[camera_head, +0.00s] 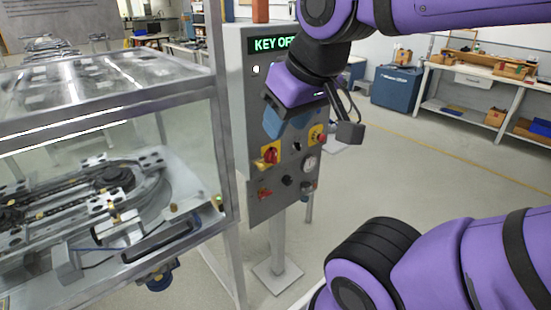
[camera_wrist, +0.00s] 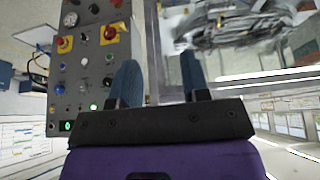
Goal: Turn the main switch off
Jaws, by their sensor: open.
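The main switch, a red knob on a yellow plate (camera_head: 269,155), is on the left side of the grey control panel (camera_head: 249,100). It also shows in the wrist view (camera_wrist: 109,33), where the panel appears upside down. I cannot clearly tell which way its handle is turned. My gripper (camera_head: 285,128) is in front of the panel, above the main switch in the head view, and hides part of the panel face. Its two blue fingers (camera_wrist: 157,72) are apart with nothing between them. In the wrist view the switch lies left of the fingers, apart from them.
A second red-on-yellow control (camera_head: 317,134) sits on the panel's right, above a round gauge (camera_head: 309,164). A green-lit display (camera_head: 270,45) tops the panel. A glass-walled ring track enclosure (camera_head: 170,140) stands close at left. The floor at right is open.

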